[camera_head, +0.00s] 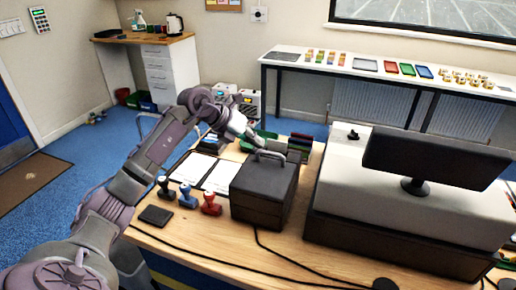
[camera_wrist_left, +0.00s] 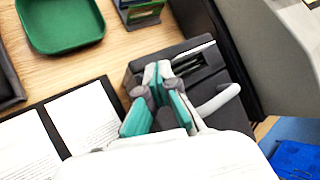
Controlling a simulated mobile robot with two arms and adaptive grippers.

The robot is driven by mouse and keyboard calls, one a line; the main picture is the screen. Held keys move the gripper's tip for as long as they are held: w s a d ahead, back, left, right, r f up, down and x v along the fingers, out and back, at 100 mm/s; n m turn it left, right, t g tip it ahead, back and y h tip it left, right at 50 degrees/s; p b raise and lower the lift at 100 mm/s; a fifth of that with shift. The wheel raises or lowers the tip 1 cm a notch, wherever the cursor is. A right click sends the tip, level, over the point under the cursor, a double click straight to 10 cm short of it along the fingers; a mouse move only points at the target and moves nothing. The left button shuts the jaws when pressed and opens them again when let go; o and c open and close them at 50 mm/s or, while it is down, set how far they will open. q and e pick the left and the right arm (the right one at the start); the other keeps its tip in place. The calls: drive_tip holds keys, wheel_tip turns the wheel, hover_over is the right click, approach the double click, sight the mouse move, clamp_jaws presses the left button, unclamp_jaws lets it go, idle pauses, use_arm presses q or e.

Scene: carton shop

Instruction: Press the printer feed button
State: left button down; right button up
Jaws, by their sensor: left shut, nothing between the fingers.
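The printer (camera_head: 262,188) is a dark box with a light curved handle on the wooden desk in the head view. In the left wrist view, the black printer (camera_wrist_left: 142,75) lies beneath and beyond my fingers, with a slot holding something pale and the grey curved handle (camera_wrist_left: 220,101) to the right. My left gripper (camera_head: 257,141) is shut and empty, near the printer's top at its far side. Its fingertips (camera_wrist_left: 157,68) show over the printer in the wrist view; I cannot tell whether they touch it. I cannot make out the feed button. My right gripper is not in view.
Three stamps (camera_head: 186,196) and a black pad (camera_head: 155,215) stand left of the printer. Clipboards with paper (camera_head: 195,167) lie behind them. A green tray (camera_wrist_left: 62,22) is behind the printer. A large grey-white unit with a monitor (camera_head: 432,160) stands right. Cables cross the desk front.

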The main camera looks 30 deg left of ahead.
sight(256, 149)
use_arm(q)
drive_tip(key=shift+r, duration=0.1)
drive_tip(key=shift+r+p, duration=0.45)
drive_tip(key=shift+p, duration=0.05)
drive_tip(key=shift+r, duration=0.25)
drive_tip(key=shift+r, duration=0.1)
wheel_tip(256, 149, up, 5)
drive_tip(key=p, duration=0.4)
idle(0.4)
drive_tip(key=shift+f, duration=0.2)
